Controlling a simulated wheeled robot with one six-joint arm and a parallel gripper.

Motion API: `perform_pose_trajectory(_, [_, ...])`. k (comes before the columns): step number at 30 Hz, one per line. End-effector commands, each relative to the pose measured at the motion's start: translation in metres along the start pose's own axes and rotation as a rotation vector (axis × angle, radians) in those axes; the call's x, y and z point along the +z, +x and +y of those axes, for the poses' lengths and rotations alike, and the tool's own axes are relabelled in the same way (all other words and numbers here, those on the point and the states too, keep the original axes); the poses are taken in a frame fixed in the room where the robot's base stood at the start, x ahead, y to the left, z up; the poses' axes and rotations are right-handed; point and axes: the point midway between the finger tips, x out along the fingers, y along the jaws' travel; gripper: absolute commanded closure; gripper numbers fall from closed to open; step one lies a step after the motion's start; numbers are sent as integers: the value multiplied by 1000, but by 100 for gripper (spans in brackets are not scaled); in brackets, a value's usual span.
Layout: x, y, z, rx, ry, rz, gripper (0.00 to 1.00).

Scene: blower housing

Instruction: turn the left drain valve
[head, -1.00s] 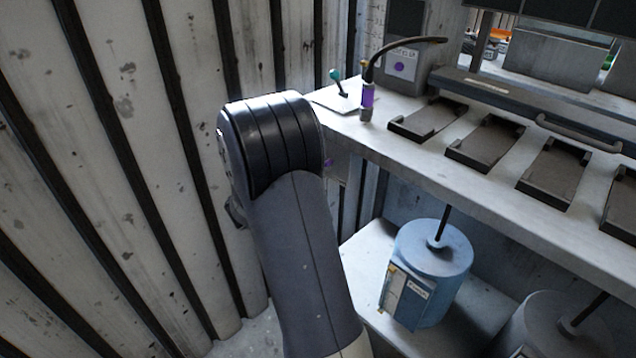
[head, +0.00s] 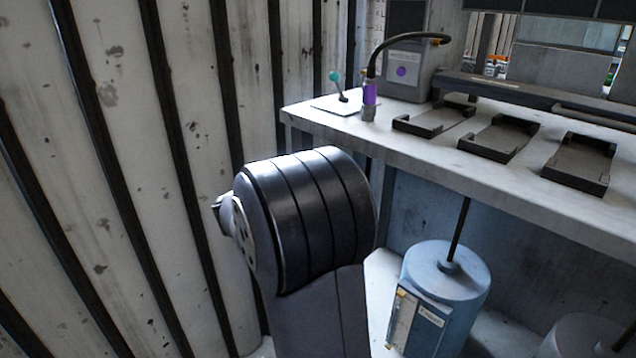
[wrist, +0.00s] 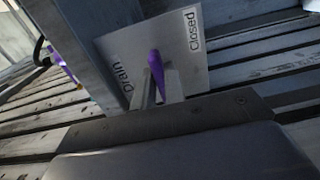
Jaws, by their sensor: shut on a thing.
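In the wrist view, the drain valve's purple handle (wrist: 156,75) stands in front of a grey plate (wrist: 185,50) lettered "Drain" on the left and "Closed" on the right. The handle points up in the picture, between the two words. My gripper (wrist: 160,90) has its grey fingers at the handle's lower part and is shut on it. The handle's base is hidden behind the fingers and the gripper body. In the head view, my arm's black and grey links fill the lower middle, and the gripper and valve are hidden.
A ribbed metal wall (head: 110,180) stands close on the left. A workbench (head: 400,140) on the right carries a teal-tipped lever (head: 336,77), a purple-banded fitting with a black hose (head: 369,95) and several dark trays (head: 500,137). A blue canister (head: 446,280) stands below it.

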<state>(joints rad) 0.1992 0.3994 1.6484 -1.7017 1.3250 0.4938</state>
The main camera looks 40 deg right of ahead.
Motion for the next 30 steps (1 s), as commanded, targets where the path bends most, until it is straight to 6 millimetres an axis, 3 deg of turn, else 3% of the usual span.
perform_pose_trajectory(14, [0, 0, -1, -3, 16, -1, 100])
perform_pose_trajectory(15, [0, 0, -1, -3, 16, -1, 87])
perform_pose_trajectory(23, [0, 0, -1, -2, 15, -1, 66])
perform_pose_trajectory(30, [0, -1, 0, -1, 15, 0, 66])
